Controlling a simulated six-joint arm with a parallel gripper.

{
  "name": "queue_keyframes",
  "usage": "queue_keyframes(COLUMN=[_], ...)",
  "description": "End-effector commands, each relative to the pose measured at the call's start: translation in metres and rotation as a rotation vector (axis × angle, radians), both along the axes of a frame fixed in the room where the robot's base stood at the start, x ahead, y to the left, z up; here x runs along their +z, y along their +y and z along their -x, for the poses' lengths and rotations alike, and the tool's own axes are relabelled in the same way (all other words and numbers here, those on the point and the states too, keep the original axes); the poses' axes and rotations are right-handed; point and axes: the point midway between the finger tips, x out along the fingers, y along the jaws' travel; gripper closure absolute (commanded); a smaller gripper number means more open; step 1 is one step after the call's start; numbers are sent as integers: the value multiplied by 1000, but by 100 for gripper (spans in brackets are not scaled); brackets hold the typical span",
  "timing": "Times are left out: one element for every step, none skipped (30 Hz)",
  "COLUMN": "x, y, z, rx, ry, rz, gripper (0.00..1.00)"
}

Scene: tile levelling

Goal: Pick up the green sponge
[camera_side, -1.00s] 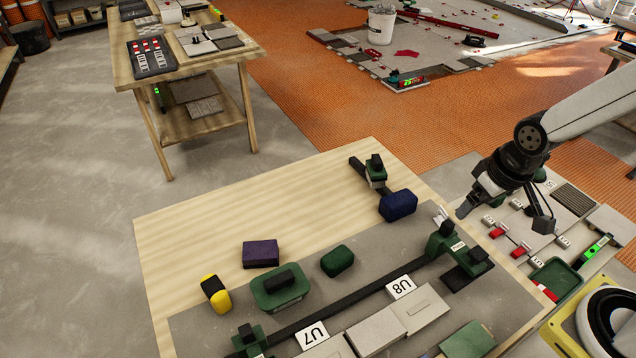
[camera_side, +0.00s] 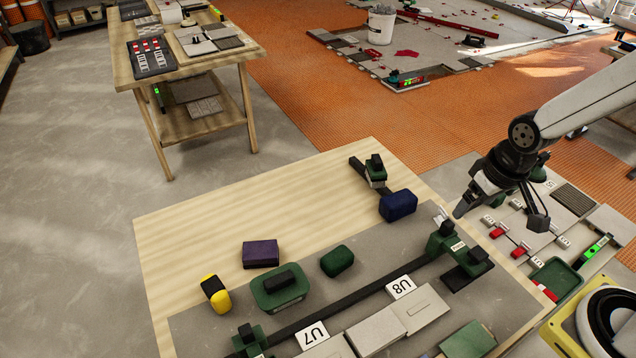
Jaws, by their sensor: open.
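My gripper (camera_side: 461,210) is open and empty. It hangs in the air at the right, above the table's right edge in the picture, well apart from the sponge and to its upper right.
A dark rail with green clamps (camera_side: 458,252) crosses the mat. The table's upper left (camera_side: 210,220) is clear.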

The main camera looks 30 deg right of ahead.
Motion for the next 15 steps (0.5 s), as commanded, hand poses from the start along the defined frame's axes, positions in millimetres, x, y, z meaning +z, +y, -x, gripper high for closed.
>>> queue_keyframes(x=[-3,-4,-7,-9,-11,-14,-17,-19,-23,-27,-30,-34,-37,-40,-44], y=[1,2,3,4,5,7,9,10,13,15,18,21,23,26,29], z=[-2,-4,-6,-8,-10,-12,-15,-17,-20,-23,-25,-29,-31,-34,-37], rx=[-21,-36,-58,-78,-99,-129,-153,-178,-212,-237,-264,-297,-324,-349,-382], ry=[19,32,51,67,84,110,129,151,179,202,224,253,276,297,326], rz=[-11,-19,-31,-42,-54,-71,-85,-99,-119,-135,-150,-172,-188,-204,-227], gripper=[0,0,0,0,0,0,0,0,0,0,0,0,0,0,0])
